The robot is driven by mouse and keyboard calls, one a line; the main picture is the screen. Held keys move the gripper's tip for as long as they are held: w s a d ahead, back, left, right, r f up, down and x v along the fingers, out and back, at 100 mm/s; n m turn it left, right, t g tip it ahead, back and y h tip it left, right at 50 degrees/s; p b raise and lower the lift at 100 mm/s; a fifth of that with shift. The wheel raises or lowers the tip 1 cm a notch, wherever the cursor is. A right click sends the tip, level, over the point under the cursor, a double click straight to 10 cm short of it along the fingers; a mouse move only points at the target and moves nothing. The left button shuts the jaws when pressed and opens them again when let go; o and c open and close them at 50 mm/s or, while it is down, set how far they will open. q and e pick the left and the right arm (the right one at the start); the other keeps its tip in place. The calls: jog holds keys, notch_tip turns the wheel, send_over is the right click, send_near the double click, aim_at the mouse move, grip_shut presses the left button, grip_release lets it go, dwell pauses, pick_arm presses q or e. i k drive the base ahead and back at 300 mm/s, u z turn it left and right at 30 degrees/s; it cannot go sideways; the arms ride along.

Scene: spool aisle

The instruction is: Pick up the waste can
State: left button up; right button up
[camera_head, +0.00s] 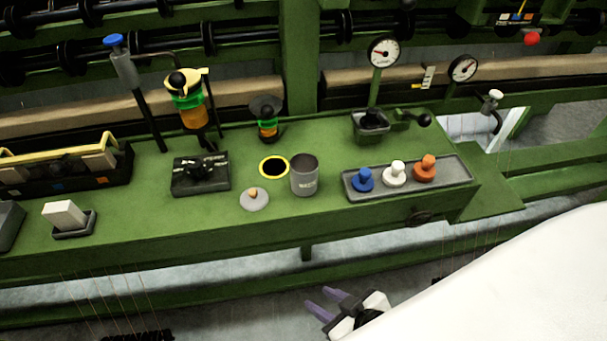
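The waste can (304,176) is a small grey open-topped cup with pale lettering on its front. It stands upright on the green bench (318,215), right beside a yellow-rimmed round hole (273,167). A grey lid with a tan knob (254,199) lies to its front left. My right gripper (325,304) is at the bottom of the head view, below and in front of the bench edge, apart from the can. Its two purple fingers are spread with nothing seen between them. My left gripper is not in view.
A grey tray (348,186) with blue, white and orange knobs lies right of the can. A black control box (201,180) stands to the left, a small green-orange cup (267,125) behind. A gauge post (376,90) rises at the back right. Bare bench lies in front of the can.

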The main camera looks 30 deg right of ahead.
aim_at(305, 167)
jog(key=k, duration=0.5)
jog(key=u, duration=1.65)
jog(key=i, duration=1.3)
jog(key=z, duration=2.3)
